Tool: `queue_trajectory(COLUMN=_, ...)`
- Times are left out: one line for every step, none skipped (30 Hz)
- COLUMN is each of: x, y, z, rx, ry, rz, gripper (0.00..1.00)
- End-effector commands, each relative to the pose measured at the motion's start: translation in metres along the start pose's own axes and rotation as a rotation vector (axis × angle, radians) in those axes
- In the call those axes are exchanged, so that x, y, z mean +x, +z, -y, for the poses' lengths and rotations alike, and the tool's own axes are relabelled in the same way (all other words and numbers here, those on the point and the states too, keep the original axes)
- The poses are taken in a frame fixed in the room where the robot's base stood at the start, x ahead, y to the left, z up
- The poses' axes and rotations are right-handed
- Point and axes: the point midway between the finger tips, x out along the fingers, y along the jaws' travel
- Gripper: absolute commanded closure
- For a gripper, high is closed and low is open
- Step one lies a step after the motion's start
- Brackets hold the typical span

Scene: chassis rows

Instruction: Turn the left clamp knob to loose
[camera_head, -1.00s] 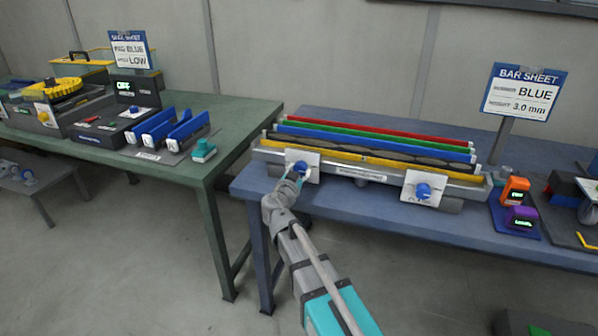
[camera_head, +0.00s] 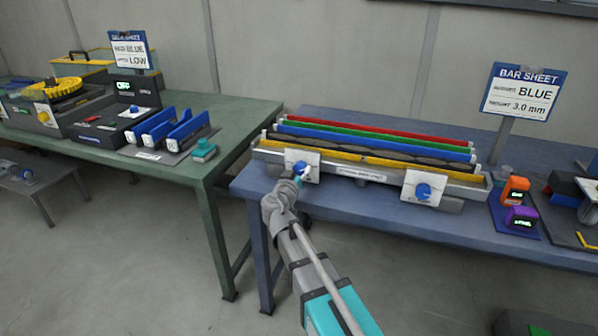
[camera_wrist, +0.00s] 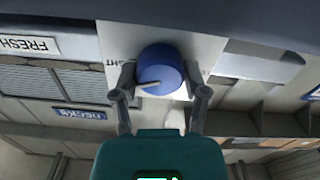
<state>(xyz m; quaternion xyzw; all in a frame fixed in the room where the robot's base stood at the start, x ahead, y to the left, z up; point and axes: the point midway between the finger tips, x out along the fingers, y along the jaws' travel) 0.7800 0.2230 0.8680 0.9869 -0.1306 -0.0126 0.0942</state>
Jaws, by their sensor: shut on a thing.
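The left clamp knob (camera_head: 301,168) is a round blue knob on a white plate (camera_head: 291,158) at the left end of the grey bar fixture (camera_head: 383,179). My gripper (camera_head: 297,180) is shut on the knob's sides. The plate's lettering is mostly hidden. The right clamp knob (camera_head: 423,191) is also blue, on its own white plate, apart from my gripper.
The fixture carries long red, green, blue and yellow bars on the blue table (camera_head: 380,208). A sign (camera_head: 523,92) reads BAR SHEET, BLUE, 3.0 mm. Orange (camera_head: 515,189) and purple (camera_head: 521,218) devices stand at the right. A green table (camera_head: 235,108) is at the left, across a gap.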

Motion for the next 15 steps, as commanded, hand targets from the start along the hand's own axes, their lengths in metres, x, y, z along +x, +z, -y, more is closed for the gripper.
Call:
queue_trajectory(x=0.0010, y=-0.0007, z=0.0010, rx=-0.046, ry=-0.002, rz=-0.002, gripper=0.89)
queue_trajectory(x=0.0011, y=-0.0007, z=0.0011, rx=-0.075, ry=-0.002, rz=-0.002, gripper=0.89)
queue_trajectory(x=0.0011, y=-0.0007, z=0.0011, rx=-0.113, ry=-0.002, rz=-0.002, gripper=0.89)
queue_trajectory(x=0.0011, y=-0.0007, z=0.0011, rx=-0.141, ry=-0.002, rz=-0.002, gripper=0.89)
queue_trajectory(x=0.0011, y=-0.0007, z=0.0011, rx=-0.170, ry=-0.002, rz=-0.002, gripper=0.89)
queue_trajectory(x=0.0011, y=-0.0008, z=0.0011, rx=-0.208, ry=-0.002, rz=-0.002, gripper=0.89)
queue_trajectory(x=0.0012, y=-0.0008, z=0.0011, rx=-0.236, ry=-0.002, rz=-0.002, gripper=0.89)
queue_trajectory(x=0.0012, y=-0.0008, z=0.0011, rx=-0.265, ry=-0.002, rz=-0.002, gripper=0.89)
queue_trajectory(x=0.0012, y=-0.0008, z=0.0011, rx=-0.303, ry=-0.002, rz=-0.002, gripper=0.89)
queue_trajectory(x=0.0012, y=-0.0008, z=0.0011, rx=-0.331, ry=-0.002, rz=-0.002, gripper=0.89)
queue_trajectory(x=0.0012, y=-0.0008, z=0.0011, rx=-0.360, ry=-0.002, rz=-0.002, gripper=0.89)
queue_trajectory(x=0.0013, y=-0.0009, z=0.0011, rx=-0.398, ry=-0.002, rz=-0.002, gripper=0.89)
queue_trajectory(x=0.0013, y=-0.0009, z=0.0012, rx=-0.427, ry=-0.002, rz=-0.002, gripper=0.89)
queue_trajectory(x=0.0013, y=-0.0009, z=0.0011, rx=-0.455, ry=-0.002, rz=-0.002, gripper=0.89)
queue_trajectory(x=0.0013, y=-0.0009, z=0.0012, rx=-0.493, ry=-0.001, rz=-0.002, gripper=0.89)
